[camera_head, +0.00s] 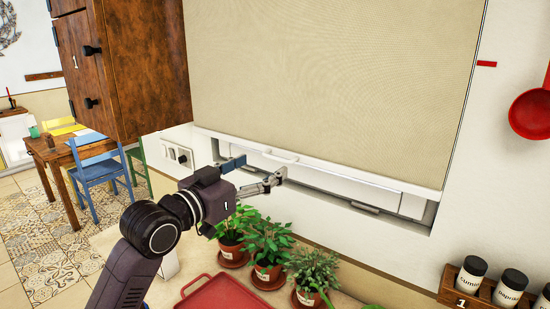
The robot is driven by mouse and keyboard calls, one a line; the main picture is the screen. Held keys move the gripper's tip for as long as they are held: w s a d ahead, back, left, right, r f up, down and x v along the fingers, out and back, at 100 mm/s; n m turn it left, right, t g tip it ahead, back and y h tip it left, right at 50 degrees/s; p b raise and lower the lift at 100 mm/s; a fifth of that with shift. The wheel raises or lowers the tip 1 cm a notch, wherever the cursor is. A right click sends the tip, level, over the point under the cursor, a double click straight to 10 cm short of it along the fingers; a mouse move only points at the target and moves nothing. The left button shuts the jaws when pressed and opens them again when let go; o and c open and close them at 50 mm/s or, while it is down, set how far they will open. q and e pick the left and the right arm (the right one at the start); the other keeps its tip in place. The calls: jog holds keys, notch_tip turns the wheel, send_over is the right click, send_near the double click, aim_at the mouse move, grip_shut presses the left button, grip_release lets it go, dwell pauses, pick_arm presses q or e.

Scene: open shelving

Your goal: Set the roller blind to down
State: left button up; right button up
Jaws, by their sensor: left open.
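The roller blind (330,75) is a beige fabric sheet that hangs over most of the window recess. Its white bottom bar (345,170) is low, close above the sill, with a narrow gap under it. A small white handle (282,157) sits on the bar, left of its middle. My left gripper (261,170) is open in front of the left part of the bar, its fingers just left of and below the handle. I cannot tell whether a finger touches the bar. My right gripper is not in view.
Several potted plants (267,250) stand below my left gripper, with a red tray (225,293) in front. A wooden cabinet (125,60) stands left of the blind. A spice rack (468,285) is at the lower right. A red pan (532,113) hangs on the right wall.

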aim_at(275, 159)
pick_arm(q)
jog(key=p+x, duration=0.1)
jog(key=x, duration=0.5)
jog(key=shift+d+p, duration=0.1)
jog(key=shift+p, duration=0.3)
jog(key=c, duration=1.7)
notch_tip(275, 159, down, 9)
jog(key=b, duration=0.4)
jog(key=o, duration=1.7)
jog(key=shift+w, duration=0.1)
